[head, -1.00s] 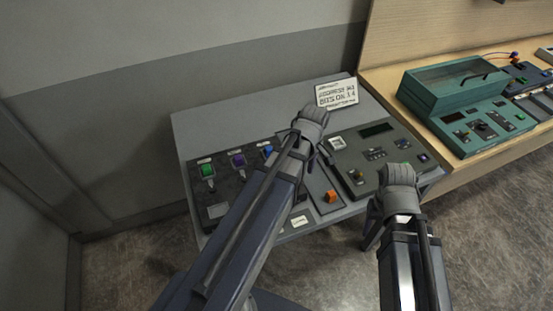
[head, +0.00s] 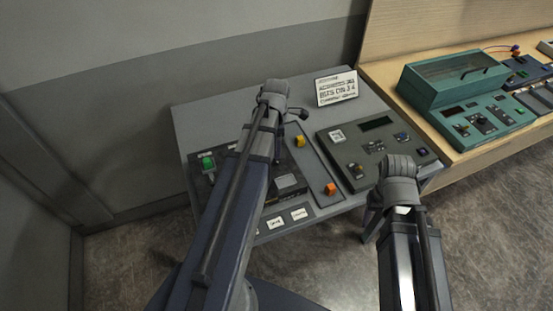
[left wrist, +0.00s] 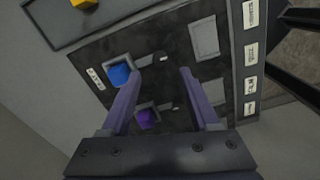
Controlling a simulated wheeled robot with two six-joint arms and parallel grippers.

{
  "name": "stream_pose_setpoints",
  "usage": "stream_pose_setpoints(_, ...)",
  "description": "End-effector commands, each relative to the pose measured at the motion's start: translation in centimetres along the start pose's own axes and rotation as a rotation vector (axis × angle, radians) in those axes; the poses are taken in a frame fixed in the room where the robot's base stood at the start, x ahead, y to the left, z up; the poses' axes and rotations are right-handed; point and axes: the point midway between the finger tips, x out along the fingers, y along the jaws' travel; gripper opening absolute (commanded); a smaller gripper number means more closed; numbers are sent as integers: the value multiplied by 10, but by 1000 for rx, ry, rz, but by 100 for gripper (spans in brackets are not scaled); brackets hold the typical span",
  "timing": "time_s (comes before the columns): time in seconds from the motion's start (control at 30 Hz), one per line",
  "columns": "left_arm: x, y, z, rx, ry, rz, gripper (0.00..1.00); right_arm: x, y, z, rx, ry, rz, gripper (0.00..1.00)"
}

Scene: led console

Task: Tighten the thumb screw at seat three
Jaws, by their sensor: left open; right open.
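The dark console panel carries a green lamp (head: 208,161) at its left in the head view. The left wrist view shows a blue lamp (left wrist: 120,75) and a purple lamp (left wrist: 147,118) in square seats. A small dark round knob (left wrist: 160,58), which looks like a thumb screw, is beside the blue lamp. I cannot read which seat is three. My left gripper (left wrist: 160,74) is open and empty above the panel, its fingertips either side of the line to that knob. My left arm hides the blue and purple lamps in the head view. My right gripper's fingers are hidden below its wrist, right of the console.
A narrow strip holds a yellow block (head: 299,141) and an orange block (head: 330,188). A second grey panel (head: 350,143) is right of it. A written card (head: 337,88) stands at the back. A teal case (head: 455,85) is on the wooden bench.

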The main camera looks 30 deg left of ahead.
Motion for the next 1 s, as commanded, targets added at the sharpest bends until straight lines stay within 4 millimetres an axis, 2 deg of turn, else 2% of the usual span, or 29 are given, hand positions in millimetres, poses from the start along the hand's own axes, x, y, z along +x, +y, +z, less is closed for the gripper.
stream_pose_setpoints(0.03, 11, 0, 0, 1, 0, 0, 62, 11, -1, -1, -1, 0, 0, 62)
stream_pose_setpoints(0.43, 59, 0, 0, 1, 0, 0, 62, 58, -6, -3, -1, 0, 1, 62)
stream_pose_setpoints(0.83, 62, 0, 0, 1, 0, 0, 62, 62, -6, -4, -1, 0, 1, 62)
stream_pose_setpoints(1.0, 62, 0, 0, 2, 0, 0, 43, 62, -6, -4, -1, 0, 1, 62)
